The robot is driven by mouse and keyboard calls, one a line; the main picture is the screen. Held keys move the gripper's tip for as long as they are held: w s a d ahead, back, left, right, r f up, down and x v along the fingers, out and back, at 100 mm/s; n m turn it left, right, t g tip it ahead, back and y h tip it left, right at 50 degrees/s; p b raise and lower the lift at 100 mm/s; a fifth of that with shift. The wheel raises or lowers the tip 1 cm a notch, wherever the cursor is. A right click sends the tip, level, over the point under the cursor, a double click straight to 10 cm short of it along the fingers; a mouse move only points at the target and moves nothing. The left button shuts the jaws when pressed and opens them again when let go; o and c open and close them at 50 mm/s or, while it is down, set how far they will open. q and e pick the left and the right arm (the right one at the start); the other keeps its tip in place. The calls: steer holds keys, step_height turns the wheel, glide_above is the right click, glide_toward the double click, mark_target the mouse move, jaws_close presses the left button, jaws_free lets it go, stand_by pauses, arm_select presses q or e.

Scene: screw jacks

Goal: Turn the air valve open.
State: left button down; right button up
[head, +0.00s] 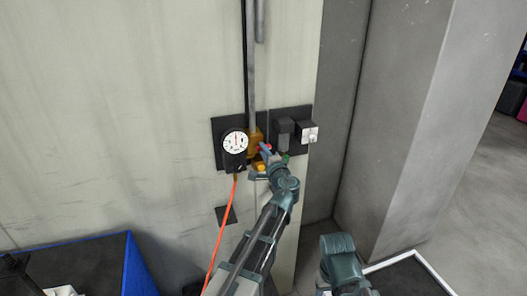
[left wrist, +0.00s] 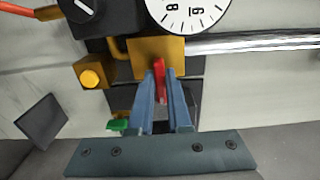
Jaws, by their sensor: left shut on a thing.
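The air valve has a brass-coloured body (head: 256,136) on the wall, below a vertical metal pipe; the body also shows in the left wrist view (left wrist: 145,45). Its red handle (left wrist: 159,80) points away from the body toward my gripper. My left gripper (head: 265,149) reaches up to the valve. In the left wrist view, its two blue fingers (left wrist: 163,88) are shut on the red handle, one on each side. The fingers and wrist hide part of the valve in the head view. My right gripper is not in view; only part of that arm shows.
A round white gauge (head: 235,142) is left of the valve, with an orange hose (head: 222,222) hanging below. Dark boxes (head: 284,132) and a white-faced switch (head: 308,132) are to the right. A yellow button (left wrist: 90,77) and green part (left wrist: 118,125) lie close to the fingers.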

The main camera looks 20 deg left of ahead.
arm_select(q)
steer(key=shift+s, duration=0.1)
stand_by(0.4)
steer(key=c, duration=0.9)
jaws_free()
steer(key=shift+o, duration=0.2)
steer(key=v, duration=1.3)
steer(key=shift+s+d, duration=0.25)
steer(key=shift+s, duration=0.05)
